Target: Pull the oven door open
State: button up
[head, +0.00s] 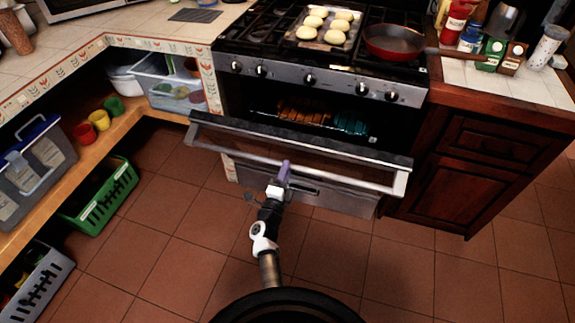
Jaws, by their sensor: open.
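The oven (318,78) stands at the centre back in the head view. Its door (300,137) is tilted partway down, with a gap above it. Through the gap I see a rack and orange and teal items (350,124) inside. The door's silver handle bar (340,180) runs across its front. My gripper (285,168) is open at the door's front, near the handle bar and left of its middle. I cannot tell whether it touches the bar.
A tray of pale buns (326,24) and a red pan (393,42) sit on the stovetop. Wooden cabinets (455,165) stand right of the oven. A low shelf with bins and a green crate (103,198) is at the left. The tiled floor in front is clear.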

jog(key=shift+x, duration=1.1)
grip_shut()
